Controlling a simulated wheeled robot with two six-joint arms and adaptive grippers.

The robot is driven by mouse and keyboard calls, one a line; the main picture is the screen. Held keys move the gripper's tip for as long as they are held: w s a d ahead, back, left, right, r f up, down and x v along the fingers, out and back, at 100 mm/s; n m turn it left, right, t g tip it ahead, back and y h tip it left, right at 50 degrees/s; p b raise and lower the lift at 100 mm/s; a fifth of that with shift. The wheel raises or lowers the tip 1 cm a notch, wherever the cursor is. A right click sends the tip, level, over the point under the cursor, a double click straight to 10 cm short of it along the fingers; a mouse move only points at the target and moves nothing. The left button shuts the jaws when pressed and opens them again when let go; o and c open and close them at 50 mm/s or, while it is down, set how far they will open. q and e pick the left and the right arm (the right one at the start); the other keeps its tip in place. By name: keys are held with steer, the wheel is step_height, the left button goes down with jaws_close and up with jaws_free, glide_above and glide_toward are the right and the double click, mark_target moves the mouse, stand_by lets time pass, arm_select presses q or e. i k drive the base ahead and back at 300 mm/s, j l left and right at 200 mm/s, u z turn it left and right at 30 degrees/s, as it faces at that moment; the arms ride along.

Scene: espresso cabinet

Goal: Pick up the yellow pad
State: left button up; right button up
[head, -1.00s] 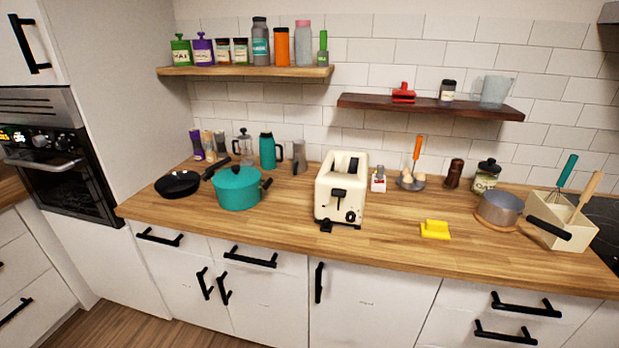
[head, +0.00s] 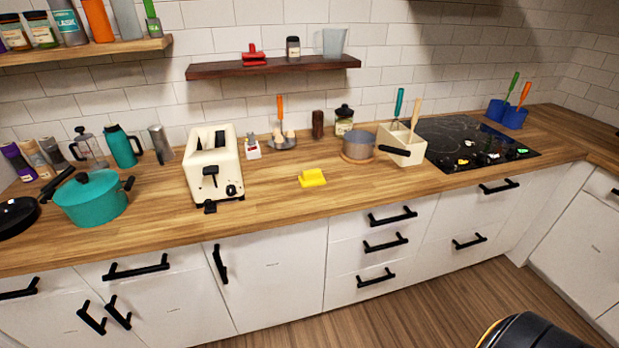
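The yellow pad (head: 312,178) lies on the wooden counter (head: 275,200) in the head view, near the middle of the picture. It sits to the right of the cream toaster and in front of the small grey pot, with bare wood around it. Neither of my grippers shows in the head view. A dark rounded part with a yellow edge shows at the bottom right corner, and I cannot tell what it is.
The toaster (head: 214,165) stands left of the pad. The grey pot (head: 359,144) and a cream utensil box (head: 402,147) stand behind it to the right. A black cooktop (head: 465,143) lies further right. A dark shelf (head: 272,66) hangs above. Floor (head: 440,290) is clear below.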

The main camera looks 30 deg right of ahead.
mark_target(311, 178)
steer(key=z, duration=1.6)
steer(key=i+l+u, duration=0.3)
steer(key=i+l, duration=0.2)
steer(key=i, duration=0.15)
